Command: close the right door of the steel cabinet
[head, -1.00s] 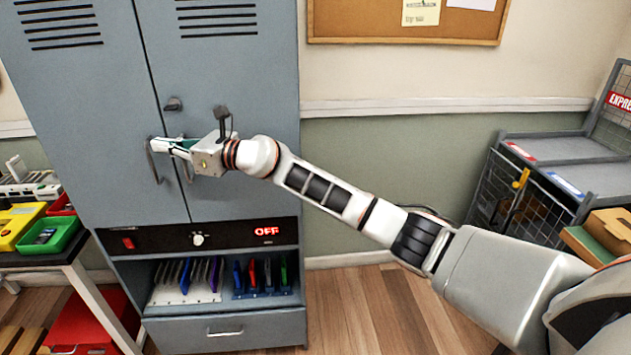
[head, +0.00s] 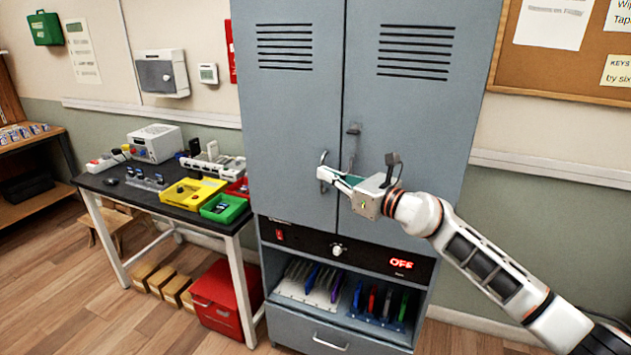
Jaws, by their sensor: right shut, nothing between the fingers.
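The steel cabinet's right door (head: 408,120) is grey with vent slots and a small dark latch near its left edge. It looks flush with the left door (head: 290,120), with a thin dark seam between them. My right gripper (head: 322,172) is shut and empty. Its fingertips are at the seam side, close to the left door's curved handle; I cannot tell whether they touch it. My left gripper is not in view.
A black table (head: 130,190) with trays and devices stands left. A red box (head: 222,300) sits beneath it. Floor at the left front is clear.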

